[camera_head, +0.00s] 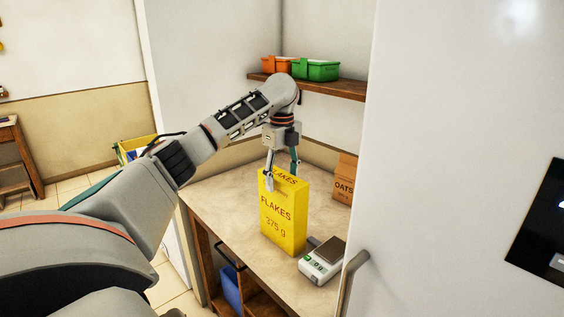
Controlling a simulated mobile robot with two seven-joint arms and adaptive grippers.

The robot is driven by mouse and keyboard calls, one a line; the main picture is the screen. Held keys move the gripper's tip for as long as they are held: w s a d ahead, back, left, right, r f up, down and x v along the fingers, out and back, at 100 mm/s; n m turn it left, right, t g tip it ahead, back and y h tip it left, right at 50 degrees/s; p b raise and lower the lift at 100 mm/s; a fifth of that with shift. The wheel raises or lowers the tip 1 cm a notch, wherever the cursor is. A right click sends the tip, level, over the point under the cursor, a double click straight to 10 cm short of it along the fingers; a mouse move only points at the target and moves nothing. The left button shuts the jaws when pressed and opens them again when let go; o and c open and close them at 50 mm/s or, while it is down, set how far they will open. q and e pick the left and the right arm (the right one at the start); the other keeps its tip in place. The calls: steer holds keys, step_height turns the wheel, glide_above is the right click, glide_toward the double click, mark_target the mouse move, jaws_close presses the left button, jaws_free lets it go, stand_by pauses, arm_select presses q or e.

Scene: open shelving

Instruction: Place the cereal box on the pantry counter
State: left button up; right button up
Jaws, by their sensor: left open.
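A yellow cereal box (284,216) marked FLAKES stands upright on the beige pantry counter (220,203). My left gripper (282,180) points down at the box's top, with one finger in front of the front face and the other behind its top edge. The fingers straddle the box and are open. I cannot tell whether either finger touches it. My right gripper is not in view.
A brown OATS box (345,178) stands behind and right of the cereal box. A kitchen scale (322,262) sits close at its front right. A shelf (334,88) above holds an orange container (276,65) and a green one (316,70). A large white door (450,200) borders the right.

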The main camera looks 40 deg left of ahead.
arm_select(q)
step_height(320, 180, up, 11)
steer(key=shift+r, duration=0.2)
stand_by(0.3)
stand_by(0.5)
